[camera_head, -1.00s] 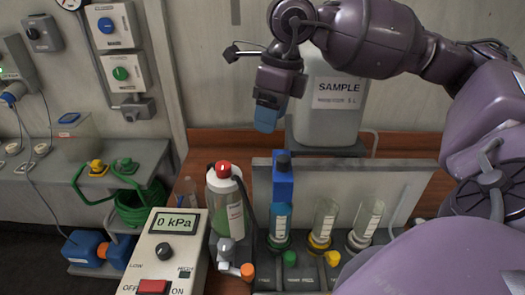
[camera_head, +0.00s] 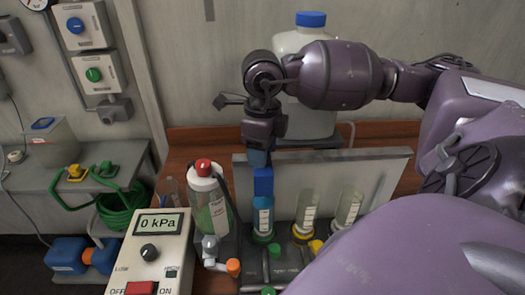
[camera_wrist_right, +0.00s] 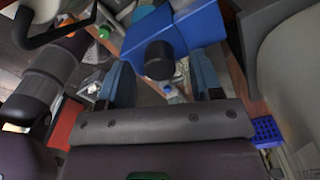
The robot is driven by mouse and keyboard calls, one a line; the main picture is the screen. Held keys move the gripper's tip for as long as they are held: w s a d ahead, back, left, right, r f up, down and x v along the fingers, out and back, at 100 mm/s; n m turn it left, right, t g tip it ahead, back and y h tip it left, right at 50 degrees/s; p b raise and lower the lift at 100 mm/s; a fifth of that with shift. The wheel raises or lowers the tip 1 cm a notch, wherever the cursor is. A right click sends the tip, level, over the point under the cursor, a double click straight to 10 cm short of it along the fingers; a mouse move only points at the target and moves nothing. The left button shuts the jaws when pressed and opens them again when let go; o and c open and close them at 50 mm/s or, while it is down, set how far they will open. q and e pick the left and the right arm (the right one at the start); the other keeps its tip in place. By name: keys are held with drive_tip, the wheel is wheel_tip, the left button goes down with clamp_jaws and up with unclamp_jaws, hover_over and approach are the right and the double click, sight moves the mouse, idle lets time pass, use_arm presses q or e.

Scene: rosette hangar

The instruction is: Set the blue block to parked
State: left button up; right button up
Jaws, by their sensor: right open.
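The blue block (camera_head: 263,182) sits on top of the leftmost clear cylinder (camera_head: 263,215), in front of the grey panel. My right gripper (camera_head: 257,158) is directly above the block, pointing down, with its blue-grey fingertips close to its top. In the right wrist view, the blue block (camera_wrist_right: 195,28) carries a black knob (camera_wrist_right: 160,58). The knob appears between the two spread fingers of my right gripper (camera_wrist_right: 163,80). I cannot tell whether the fingers touch it. In the head view the knob is hidden behind the gripper. My left gripper is not in view.
A white bottle with a red cap (camera_head: 203,168) stands close left of the block. A pressure box (camera_head: 150,250) reads 0 kPa. Two more cylinders (camera_head: 305,212) stand to the right. The grey panel (camera_head: 340,170) and a large white jug (camera_head: 300,45) are behind.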

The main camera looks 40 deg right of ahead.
drive_tip(key=shift+f, duration=0.7)
drive_tip(key=shift+c, duration=0.2)
clamp_jaws()
